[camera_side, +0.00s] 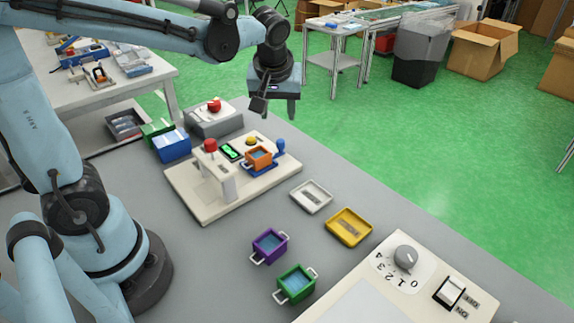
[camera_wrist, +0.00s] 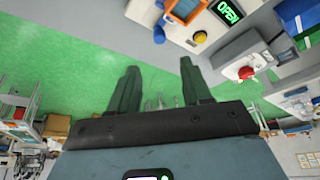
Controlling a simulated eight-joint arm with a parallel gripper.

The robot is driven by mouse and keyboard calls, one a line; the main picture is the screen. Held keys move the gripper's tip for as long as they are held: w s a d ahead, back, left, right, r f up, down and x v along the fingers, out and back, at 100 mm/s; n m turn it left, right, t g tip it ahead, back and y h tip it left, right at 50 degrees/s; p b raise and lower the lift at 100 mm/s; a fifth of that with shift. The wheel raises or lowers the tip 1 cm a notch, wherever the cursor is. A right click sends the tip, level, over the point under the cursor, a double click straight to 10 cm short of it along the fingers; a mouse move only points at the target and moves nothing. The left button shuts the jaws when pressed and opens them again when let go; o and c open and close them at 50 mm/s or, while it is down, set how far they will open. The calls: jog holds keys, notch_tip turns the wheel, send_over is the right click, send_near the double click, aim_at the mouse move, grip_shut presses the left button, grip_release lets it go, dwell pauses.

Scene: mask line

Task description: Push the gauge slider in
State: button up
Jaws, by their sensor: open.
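A cream fixture plate (camera_side: 205,213) carries a blue piece with an upright rounded blue handle (camera_side: 281,147), beside an orange bin (camera_side: 259,156). The blue handle also shows in the wrist view (camera_wrist: 159,33). I cannot tell for certain which part is the gauge slider; no label marks it. A green-lit display (camera_side: 231,152) reads OPEN in the wrist view (camera_wrist: 229,11). A red knob (camera_side: 210,145) and a yellow button (camera_side: 251,141) are on the same fixture. My gripper (camera_side: 259,104) hovers behind and above the fixture. In the wrist view its fingers (camera_wrist: 158,72) are apart and empty.
A grey box with a red button (camera_side: 214,105) stands behind the fixture, near blue and green bins (camera_side: 172,146). White and yellow trays (camera_side: 348,227), purple and green bins (camera_side: 295,284), and a dial panel (camera_side: 405,258) lie to the right. Bare table separates them.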

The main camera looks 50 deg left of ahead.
aim_at(280, 141)
jog(key=x, duration=1.1)
jog(key=shift+f, duration=0.15)
grip_shut()
